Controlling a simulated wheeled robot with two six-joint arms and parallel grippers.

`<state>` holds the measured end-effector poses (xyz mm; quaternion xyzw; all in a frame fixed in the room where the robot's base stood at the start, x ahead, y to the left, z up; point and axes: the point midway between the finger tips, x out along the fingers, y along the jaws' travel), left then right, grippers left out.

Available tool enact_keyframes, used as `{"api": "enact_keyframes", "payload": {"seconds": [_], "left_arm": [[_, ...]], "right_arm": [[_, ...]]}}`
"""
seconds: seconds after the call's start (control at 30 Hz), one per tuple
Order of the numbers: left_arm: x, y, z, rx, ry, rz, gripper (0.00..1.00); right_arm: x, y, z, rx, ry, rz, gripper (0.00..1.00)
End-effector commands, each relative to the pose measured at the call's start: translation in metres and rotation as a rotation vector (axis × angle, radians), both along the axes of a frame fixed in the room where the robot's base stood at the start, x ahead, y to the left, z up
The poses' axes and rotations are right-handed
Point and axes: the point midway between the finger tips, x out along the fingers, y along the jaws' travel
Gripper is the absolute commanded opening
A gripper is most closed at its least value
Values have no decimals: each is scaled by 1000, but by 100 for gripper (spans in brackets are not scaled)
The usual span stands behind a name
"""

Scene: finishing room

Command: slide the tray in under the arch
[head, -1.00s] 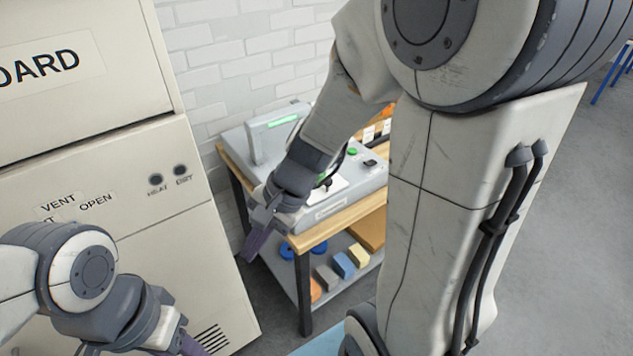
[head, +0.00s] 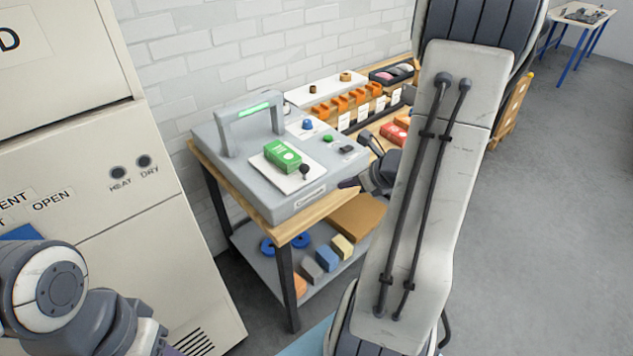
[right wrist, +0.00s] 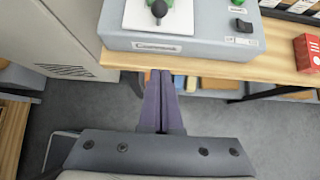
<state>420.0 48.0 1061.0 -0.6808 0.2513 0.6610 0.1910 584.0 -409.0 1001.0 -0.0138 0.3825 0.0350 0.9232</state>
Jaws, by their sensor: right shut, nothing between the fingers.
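The white tray (head: 284,183) lies on top of a grey machine (head: 240,180), in front of its grey arch (head: 254,110) with a lit green strip. A green box (head: 282,155) stands on the tray, and a black knob (head: 304,170) is at its front right. The tray also shows at the top of the right wrist view (right wrist: 133,18). My right gripper (head: 347,184) is shut and empty, just off the machine's front right, apart from the tray. Its fingers (right wrist: 160,76) point at the machine's front edge. My left gripper is mostly cut off at the bottom left of the head view.
The machine stands on a wooden bench (head: 282,222) with a lower shelf holding coloured blocks. Orange holders (head: 350,103) and a red box (head: 394,134) are further along the bench. A tall beige cabinet (head: 130,230) stands left. Open floor lies right.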

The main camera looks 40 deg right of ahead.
Motion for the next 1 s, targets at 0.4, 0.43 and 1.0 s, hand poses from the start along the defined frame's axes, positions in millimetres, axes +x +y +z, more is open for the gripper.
{"api": "enact_keyframes", "payload": {"seconds": [0.4, 0.43, 1.0], "left_arm": [[0, 0, -9, 0, 0, 0, 50], [0, 0, -9, 0, 0, 0, 50], [0, 0, 8, 0, 0, 0, 50]], "right_arm": [[41, 5, -43, 3, 3, 6, 0], [46, 6, -48, 4, 3, 7, 0], [110, 9, -70, -2, 1, 4, 0]]}}
